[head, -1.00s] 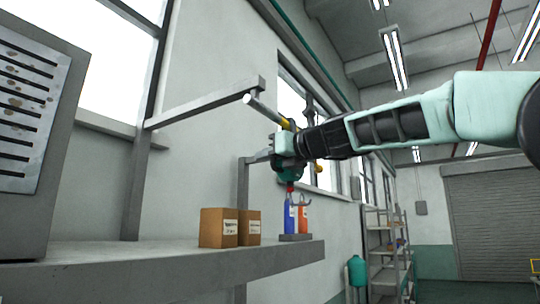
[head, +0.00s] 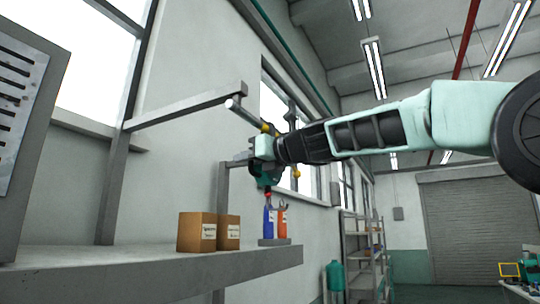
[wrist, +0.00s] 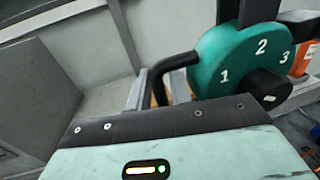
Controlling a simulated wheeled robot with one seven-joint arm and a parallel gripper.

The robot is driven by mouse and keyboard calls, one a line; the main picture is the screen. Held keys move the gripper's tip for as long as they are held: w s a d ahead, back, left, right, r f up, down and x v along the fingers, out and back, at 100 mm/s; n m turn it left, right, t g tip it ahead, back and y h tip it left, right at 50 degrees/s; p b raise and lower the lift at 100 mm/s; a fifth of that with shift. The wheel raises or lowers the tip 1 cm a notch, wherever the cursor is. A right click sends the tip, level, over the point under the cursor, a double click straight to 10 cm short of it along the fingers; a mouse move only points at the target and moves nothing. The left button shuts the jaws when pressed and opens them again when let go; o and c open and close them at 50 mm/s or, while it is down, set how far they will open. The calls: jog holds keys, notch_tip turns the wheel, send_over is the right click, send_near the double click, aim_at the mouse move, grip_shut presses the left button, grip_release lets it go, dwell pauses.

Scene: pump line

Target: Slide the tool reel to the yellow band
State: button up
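The tool reel is a teal disc (wrist: 215,62) marked 1, 2, 3 in the wrist view, with a dark hub and black parts around it. In the head view the reel (head: 266,173) is small, below the rail (head: 245,114), with a red piece hanging under it. A yellow band (head: 268,128) shows on the rail, up and slightly right of the reel; another yellow spot shows lower right, behind my wrist. My gripper (head: 263,152) is right at the reel.
A grey shelf (head: 150,268) runs below. On it stand two cardboard boxes (head: 197,232) and, under the reel, a blue bottle (head: 269,222) and an orange one (head: 282,220). A slotted grey cabinet (head: 22,100) is at left. A wall bracket (head: 185,107) reaches to the rail.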

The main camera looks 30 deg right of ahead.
jog(key=b+v, duration=0.7)
jog(key=v, duration=0.9)
jog(key=shift+s, duration=0.4)
jog(key=shift+d, duration=0.15)
